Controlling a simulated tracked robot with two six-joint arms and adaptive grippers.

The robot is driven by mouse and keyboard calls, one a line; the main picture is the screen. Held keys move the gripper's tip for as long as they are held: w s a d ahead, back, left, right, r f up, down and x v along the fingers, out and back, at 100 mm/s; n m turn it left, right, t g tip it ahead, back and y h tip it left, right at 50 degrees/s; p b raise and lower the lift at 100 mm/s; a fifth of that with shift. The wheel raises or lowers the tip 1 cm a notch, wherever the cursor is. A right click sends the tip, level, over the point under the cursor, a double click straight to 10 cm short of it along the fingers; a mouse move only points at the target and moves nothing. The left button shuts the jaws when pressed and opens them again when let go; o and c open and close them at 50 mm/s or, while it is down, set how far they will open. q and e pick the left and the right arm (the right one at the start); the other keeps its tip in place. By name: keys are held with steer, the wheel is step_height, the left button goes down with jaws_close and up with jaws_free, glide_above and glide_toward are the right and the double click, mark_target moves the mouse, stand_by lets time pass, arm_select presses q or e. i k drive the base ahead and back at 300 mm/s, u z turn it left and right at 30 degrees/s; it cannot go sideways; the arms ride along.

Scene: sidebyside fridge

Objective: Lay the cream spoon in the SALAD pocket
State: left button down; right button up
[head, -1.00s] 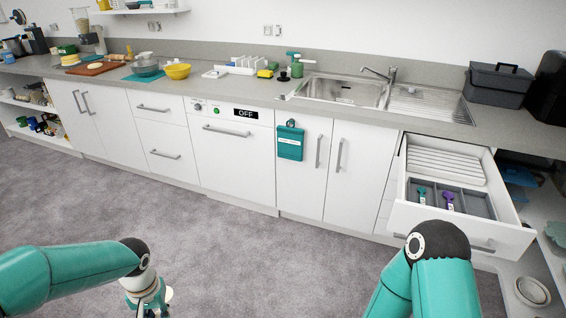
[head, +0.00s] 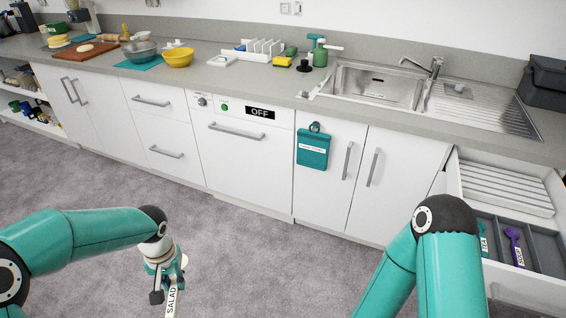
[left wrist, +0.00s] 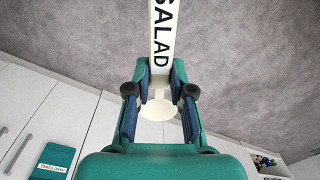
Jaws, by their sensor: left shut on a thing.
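My left gripper (head: 168,283) is shut on the cream spoon (head: 171,302), held over the open floor at the lower left. The spoon's handle reads SALAD. In the left wrist view the handle (left wrist: 162,30) extends up from between the fingers (left wrist: 160,92), with a round cream end below them. The open drawer (head: 525,287) at the right holds a grey divided tray (head: 547,252). A teal spoon (head: 483,240) and a purple spoon (head: 514,243) lie in separate pockets. The SALAD pocket's marking cannot be made out. My right gripper is out of frame; only its arm shows.
A white ribbed rack (head: 505,188) sits in the drawer behind the tray. A teal clipboard (head: 313,150) hangs on a closed cabinet door. The counter carries a sink (head: 375,88), yellow bowl (head: 178,57) and other kitchenware. The floor before the cabinets is clear.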

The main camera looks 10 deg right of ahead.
mark_target(547, 260)
steer(key=u, duration=1.2)
steer(key=i, duration=0.15)
steer(key=z, duration=3.4)
